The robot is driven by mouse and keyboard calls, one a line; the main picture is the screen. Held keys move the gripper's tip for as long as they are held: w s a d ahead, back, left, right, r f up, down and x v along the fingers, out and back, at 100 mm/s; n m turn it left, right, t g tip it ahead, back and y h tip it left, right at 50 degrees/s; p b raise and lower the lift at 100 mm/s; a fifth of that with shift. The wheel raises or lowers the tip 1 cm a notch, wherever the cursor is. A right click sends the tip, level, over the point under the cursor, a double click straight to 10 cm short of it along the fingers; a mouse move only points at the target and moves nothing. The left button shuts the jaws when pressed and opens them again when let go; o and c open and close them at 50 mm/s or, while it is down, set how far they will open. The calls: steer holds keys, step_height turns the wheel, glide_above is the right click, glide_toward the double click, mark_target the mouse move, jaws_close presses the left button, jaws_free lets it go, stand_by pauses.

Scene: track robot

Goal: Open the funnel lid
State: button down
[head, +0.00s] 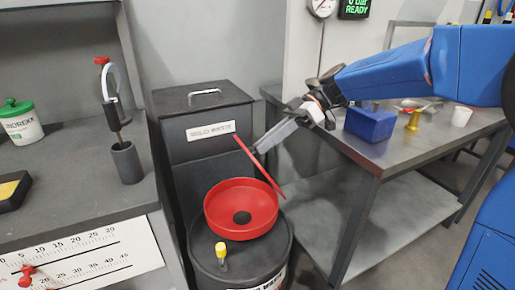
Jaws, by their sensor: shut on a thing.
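The red funnel (225,215) sits on top of a dark drum (262,268), with its bowl and dark centre hole exposed. The funnel lid (268,180) is a thin red disc seen almost edge-on. It stands steeply tilted up above the right rear side of the funnel. My gripper (257,149) reaches in from the right and is shut on the lid near its upper part. The exact contact between the fingertips and the lid is too small to make out.
A small yellow-capped vial (221,252) stands on the drum's front rim. A dark waste bin (200,150) stands behind the drum. A steel table (400,152) with a blue box (370,123) is at the right. A grey counter (75,195) is at the left.

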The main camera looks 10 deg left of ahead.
steer(key=shift+w+d+g, duration=0.3)
steer(key=shift+d, duration=0.15)
steer(key=shift+y, duration=0.3)
steer(key=c, duration=1.6)
jaws_free()
steer(key=shift+r, duration=0.1)
steer(key=v, duration=1.2)
steer(key=shift+w+d, duration=0.1)
steer(key=shift+d, duration=0.1)
